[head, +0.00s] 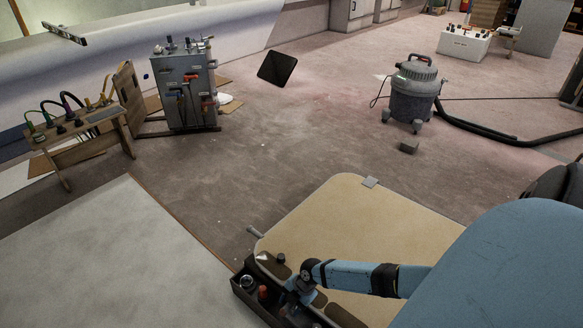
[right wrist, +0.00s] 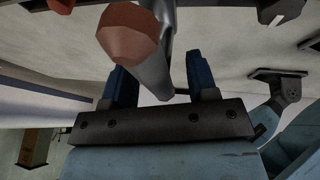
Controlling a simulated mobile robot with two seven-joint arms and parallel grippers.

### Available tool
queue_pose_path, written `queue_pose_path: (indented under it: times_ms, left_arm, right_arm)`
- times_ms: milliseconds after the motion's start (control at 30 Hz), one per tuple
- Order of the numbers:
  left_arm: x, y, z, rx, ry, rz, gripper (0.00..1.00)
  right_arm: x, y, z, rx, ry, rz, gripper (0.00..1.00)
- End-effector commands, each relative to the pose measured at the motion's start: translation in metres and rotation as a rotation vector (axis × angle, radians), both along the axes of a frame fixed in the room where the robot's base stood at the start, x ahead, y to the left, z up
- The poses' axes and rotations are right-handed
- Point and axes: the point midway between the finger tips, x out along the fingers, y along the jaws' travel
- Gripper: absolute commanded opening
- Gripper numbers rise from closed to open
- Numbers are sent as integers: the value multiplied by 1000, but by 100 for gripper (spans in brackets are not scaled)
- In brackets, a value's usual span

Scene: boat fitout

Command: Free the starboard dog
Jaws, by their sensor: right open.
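My right gripper (head: 294,286) is low in the head view, over a dark tray (head: 243,288) at the near edge of a tan panel (head: 330,215). In the right wrist view its two blue fingers (right wrist: 161,72) stand apart. A grey shaft with a reddish-brown faceted end (right wrist: 128,38) shows between and in front of them; I cannot tell whether they touch it. A grey lever (head: 254,232) sits at the panel's left corner and a grey tab (head: 370,182) at its far edge. I cannot tell which part is the starboard dog. My left gripper is not in view.
The tray holds several dark items and a red one (head: 262,292). A grey tool rack (head: 185,90), a wooden bench (head: 80,140) and a shop vacuum (head: 413,95) stand farther off. A dark bracket (right wrist: 277,78) shows at right in the wrist view. Open floor lies beyond the panel.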

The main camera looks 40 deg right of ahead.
Motion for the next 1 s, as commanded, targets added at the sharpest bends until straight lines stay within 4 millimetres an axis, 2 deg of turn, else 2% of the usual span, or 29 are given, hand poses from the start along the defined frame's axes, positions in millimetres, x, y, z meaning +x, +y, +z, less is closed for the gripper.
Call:
queue_pose_path:
  times_ms: [67, 200, 267, 300, 667, 867, 1000]
  left_arm:
    - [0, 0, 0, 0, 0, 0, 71]
    - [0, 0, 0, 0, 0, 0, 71]
    - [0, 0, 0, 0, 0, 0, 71]
    - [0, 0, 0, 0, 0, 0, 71]
    - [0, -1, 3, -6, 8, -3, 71]
    - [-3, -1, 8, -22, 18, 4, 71]
    - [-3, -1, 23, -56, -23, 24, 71]
  right_arm:
    - [0, 0, 0, 0, 0, 0, 53]
    - [0, 0, 0, 0, 0, 0, 21]
    - [0, 0, 0, 0, 0, 0, 7]
    - [0, 0, 0, 0, 0, 0, 5]
    - [1, 0, 1, 0, -1, -54, 5]
    - [2, -1, 2, -1, -1, -178, 5]
    - [4, 0, 3, 0, 0, -300, 5]
